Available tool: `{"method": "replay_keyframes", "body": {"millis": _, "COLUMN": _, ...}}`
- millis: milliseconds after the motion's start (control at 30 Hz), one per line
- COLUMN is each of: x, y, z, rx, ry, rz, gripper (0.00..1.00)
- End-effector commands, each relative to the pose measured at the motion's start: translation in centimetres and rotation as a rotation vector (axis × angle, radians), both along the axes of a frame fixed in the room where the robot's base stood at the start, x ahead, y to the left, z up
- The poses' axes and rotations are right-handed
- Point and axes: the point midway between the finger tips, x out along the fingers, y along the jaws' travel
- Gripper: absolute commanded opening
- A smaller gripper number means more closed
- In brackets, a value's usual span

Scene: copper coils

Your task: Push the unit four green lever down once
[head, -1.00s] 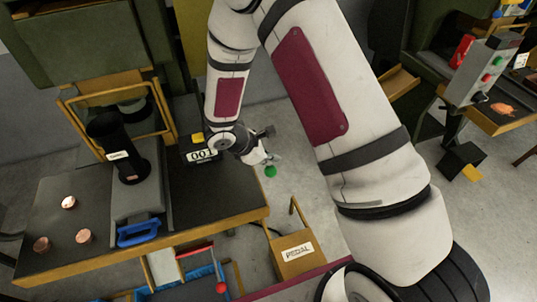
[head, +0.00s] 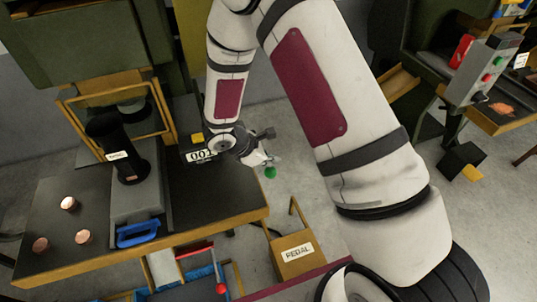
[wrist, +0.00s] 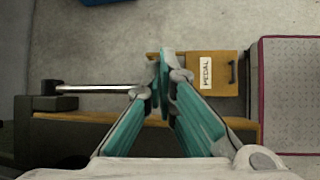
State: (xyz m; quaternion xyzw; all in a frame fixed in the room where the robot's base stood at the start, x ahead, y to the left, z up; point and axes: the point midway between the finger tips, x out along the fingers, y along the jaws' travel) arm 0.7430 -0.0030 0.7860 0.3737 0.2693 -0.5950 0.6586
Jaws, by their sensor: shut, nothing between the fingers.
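The green lever's round knob (head: 270,173) shows in the head view just off the right side of the work table, right below my gripper (head: 268,160). In the wrist view a silver lever rod (wrist: 95,87) runs level from a dark block at the left to behind my gripper's fingers (wrist: 158,75). The knob is hidden there behind the fingers. The fingers are shut with nothing between them, at or very near the knob; I cannot tell whether they touch it. No unit four marking is readable.
A counter reading 001 (head: 201,155) stands behind the gripper. A yellow pedal box (head: 296,256) is on the floor below, with a raised platform (wrist: 290,95) beside it.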

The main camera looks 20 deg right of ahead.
Motion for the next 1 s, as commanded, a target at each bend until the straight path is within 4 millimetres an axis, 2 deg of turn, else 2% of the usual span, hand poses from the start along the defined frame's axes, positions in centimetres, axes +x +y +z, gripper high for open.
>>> {"method": "replay_keyframes", "body": {"millis": 1000, "x": 1.8, "y": 0.0, "z": 5.0, "rx": 0.000, "ry": -0.001, "rz": -0.002, "gripper": 0.00}}
